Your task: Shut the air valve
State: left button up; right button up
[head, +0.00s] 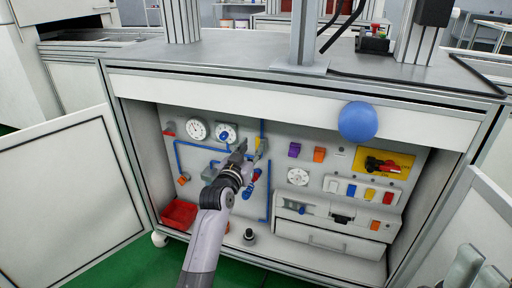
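My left gripper (250,155) reaches into the open cabinet from below, in front of the panel with blue air lines (194,145). A blue handle-like part (251,186) shows just right of the gripper's wrist. I cannot tell which part is the air valve; the gripper hides some of the piping. Two round gauges (197,130) sit upper left of the gripper.
A blue ball-shaped thing (358,121) shows in front of the cabinet's top edge. A red bin (179,214) sits low at left. Coloured switches (370,192) and a drawer unit (330,240) are at right. Open doors (65,205) flank the cabinet.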

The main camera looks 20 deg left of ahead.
aim_at(257, 140)
pick_arm(q)
jog(key=shift+w+d+b, duration=0.1)
jog(key=shift+w+b, duration=0.65)
jog(key=shift+w, duration=1.7)
jog(key=shift+c, duration=0.3)
grip_shut()
